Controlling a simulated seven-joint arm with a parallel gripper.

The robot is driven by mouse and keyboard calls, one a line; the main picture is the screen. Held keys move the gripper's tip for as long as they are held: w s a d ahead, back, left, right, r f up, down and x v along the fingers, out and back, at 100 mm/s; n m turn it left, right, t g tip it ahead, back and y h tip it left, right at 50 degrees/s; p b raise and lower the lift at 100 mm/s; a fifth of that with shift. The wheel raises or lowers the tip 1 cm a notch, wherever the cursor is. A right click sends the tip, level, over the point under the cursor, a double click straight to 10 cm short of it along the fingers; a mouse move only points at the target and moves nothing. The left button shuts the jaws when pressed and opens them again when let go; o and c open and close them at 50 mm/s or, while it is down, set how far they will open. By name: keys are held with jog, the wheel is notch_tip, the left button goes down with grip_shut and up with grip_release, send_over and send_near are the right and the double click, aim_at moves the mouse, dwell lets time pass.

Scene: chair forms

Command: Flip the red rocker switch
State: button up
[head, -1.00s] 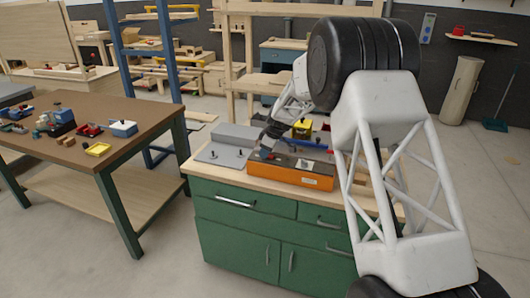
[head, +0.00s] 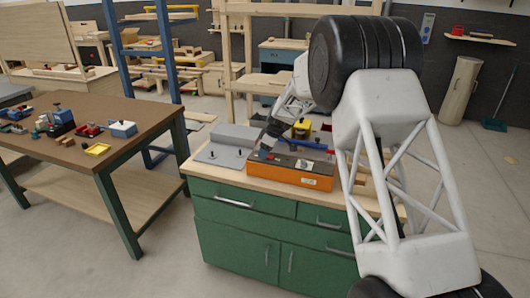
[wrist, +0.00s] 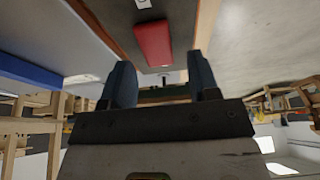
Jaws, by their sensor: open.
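The red rocker switch (wrist: 153,43) sits on the dark top of an orange-fronted box (head: 300,178) on the green cabinet's worktop. In the wrist view it lies just beyond the space between my two fingers. In the head view only a small red patch of the switch (head: 264,154) shows at the box's left end, close to my fingertips. My gripper (wrist: 161,76) is open, with its two dark fingers apart and nothing between them. In the head view my gripper (head: 270,138) is above the left end of the box. Whether a finger touches the switch I cannot tell.
A grey box (head: 236,134) with a flat plate stands left of the orange box. Another small knob or switch (head: 304,164) is on the box's top. A brown table (head: 130,108) with several small items is at left.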

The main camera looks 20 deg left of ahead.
aim_at(272, 157)
jog(key=shift+v, duration=3.6)
jog(key=s+d+r+m+t+h, duration=0.1)
jog(key=s+d+r+m, duration=0.2)
jog(key=s+d+r, duration=0.45)
jog(key=s+d+r+m, duration=0.3)
jog(key=s+d+r, duration=0.35)
jog(key=d, duration=0.65)
jog(key=s+d+r+m+t+h, duration=0.1)
jog(key=s+d+r+m, duration=0.3)
jog(key=s+d, duration=0.6)
jog(key=s+d+f+m, duration=0.1)
jog(key=s+d+m, duration=0.1)
jog(key=s+d, duration=0.4)
jog(key=s+d+f+m+h, duration=0.1)
jog(key=s+d+m, duration=0.2)
jog(key=s, duration=1.3)
jog(key=s+d+f+m+h, duration=0.1)
jog(key=s+d+m, duration=0.2)
jog(key=s+d, duration=0.6)
jog(key=s, duration=0.3)
jog(key=shift+f+t, duration=0.15)
jog(key=shift+t, duration=0.15)
